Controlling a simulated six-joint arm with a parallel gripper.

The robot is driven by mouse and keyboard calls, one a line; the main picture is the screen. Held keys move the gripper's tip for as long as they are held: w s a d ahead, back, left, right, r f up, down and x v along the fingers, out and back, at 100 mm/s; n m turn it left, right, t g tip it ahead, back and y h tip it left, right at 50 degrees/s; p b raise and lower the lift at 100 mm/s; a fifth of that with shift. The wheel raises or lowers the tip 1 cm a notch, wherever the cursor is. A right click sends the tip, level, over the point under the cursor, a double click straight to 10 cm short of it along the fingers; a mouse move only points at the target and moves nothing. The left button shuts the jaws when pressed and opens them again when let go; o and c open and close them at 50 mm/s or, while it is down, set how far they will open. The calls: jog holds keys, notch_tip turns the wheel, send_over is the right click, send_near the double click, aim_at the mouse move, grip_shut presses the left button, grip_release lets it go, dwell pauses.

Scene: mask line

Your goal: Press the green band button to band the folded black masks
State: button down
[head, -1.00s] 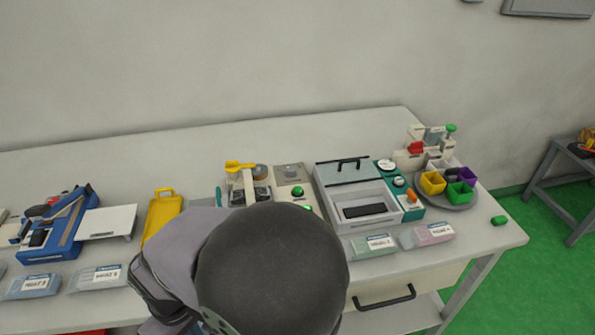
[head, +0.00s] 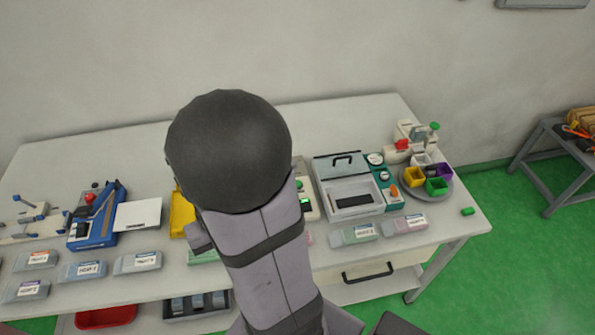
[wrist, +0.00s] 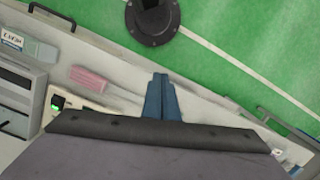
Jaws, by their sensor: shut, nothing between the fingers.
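A light machine with a round green button (head: 299,185) stands right of my arm in the head view; a small green lit patch (head: 305,201) sits nearer its front. My gripper (wrist: 160,82) has blue fingers, closed together and empty, in the wrist view, over the pale table edge, right of that machine. My arm hides the gripper in the head view. No folded black masks can be made out on this machine.
A white box (head: 340,213) with a dark slab inside and its lid raised stands to the right. Labelled bags (head: 405,224) line the front edge. A yellow tray (head: 182,215) is partly behind my arm.

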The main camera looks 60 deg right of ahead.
jog(key=w+d+f+m+t, duration=0.1)
jog(key=d+f+m+t, duration=0.15)
jog(key=d+m, duration=0.55)
jog(key=w+d+f+m+t, duration=0.1)
jog(key=d+f+m+t, duration=0.3)
jog(key=d, duration=0.9)
jog(key=w+d+f+m+t, duration=0.1)
jog(key=d+m, duration=0.6)
jog(key=d, duration=0.3)
jog(key=w+d+r+m+t+h+b, duration=0.1)
jog(key=w+d+r+m+t, duration=0.2)
jog(key=d, duration=0.4)
jog(key=shift+d+r+m, duration=0.3)
jog(key=shift+r, duration=0.35)
jog(key=shift+w+f, duration=0.1)
jog(key=shift+f, duration=0.05)
notch_tip(320, 180, down, 8)
jog(key=b, duration=0.5)
jog(key=shift+r, duration=0.25)
jog(key=shift+f+b, duration=0.45)
jog(key=shift+f, duration=0.1)
